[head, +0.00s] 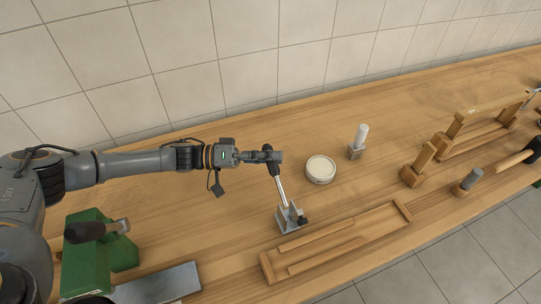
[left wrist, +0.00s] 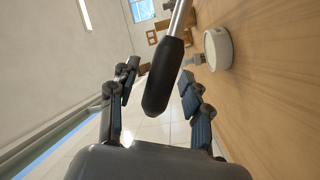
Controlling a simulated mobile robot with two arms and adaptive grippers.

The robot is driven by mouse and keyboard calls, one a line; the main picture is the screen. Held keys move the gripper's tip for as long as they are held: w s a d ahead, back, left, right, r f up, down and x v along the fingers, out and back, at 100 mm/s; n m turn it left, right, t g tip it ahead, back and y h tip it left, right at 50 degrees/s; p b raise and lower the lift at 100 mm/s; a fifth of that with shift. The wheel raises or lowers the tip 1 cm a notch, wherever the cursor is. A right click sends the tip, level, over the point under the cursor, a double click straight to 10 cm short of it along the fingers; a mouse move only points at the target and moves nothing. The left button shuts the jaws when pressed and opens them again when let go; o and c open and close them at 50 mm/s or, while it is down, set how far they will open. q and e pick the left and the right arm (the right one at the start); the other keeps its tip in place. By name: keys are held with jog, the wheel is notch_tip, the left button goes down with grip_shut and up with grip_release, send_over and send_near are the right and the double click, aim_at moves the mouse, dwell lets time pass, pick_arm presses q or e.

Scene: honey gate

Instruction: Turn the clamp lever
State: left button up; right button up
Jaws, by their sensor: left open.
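The clamp lever has a black grip (left wrist: 163,78) on a metal rod (head: 281,188) that rises, tilted, from a small metal clamp base (head: 290,218) on the bench. My left gripper (head: 272,156) is at the top of the lever. In the left wrist view my left gripper (left wrist: 158,90) is open, with the black grip between its two fingers. I cannot tell whether either finger touches the grip. My right gripper is not in view.
A round white-topped tin (head: 320,169) stands just right of the lever. A white-handled tool (head: 360,138) stands behind it. A wooden tray frame (head: 264,268) lies in front. Wooden stands (head: 413,176) and a mallet (head: 525,155) are at right.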

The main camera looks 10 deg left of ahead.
pick_arm(q)
grip_shut()
jog(key=shift+r, duration=0.1)
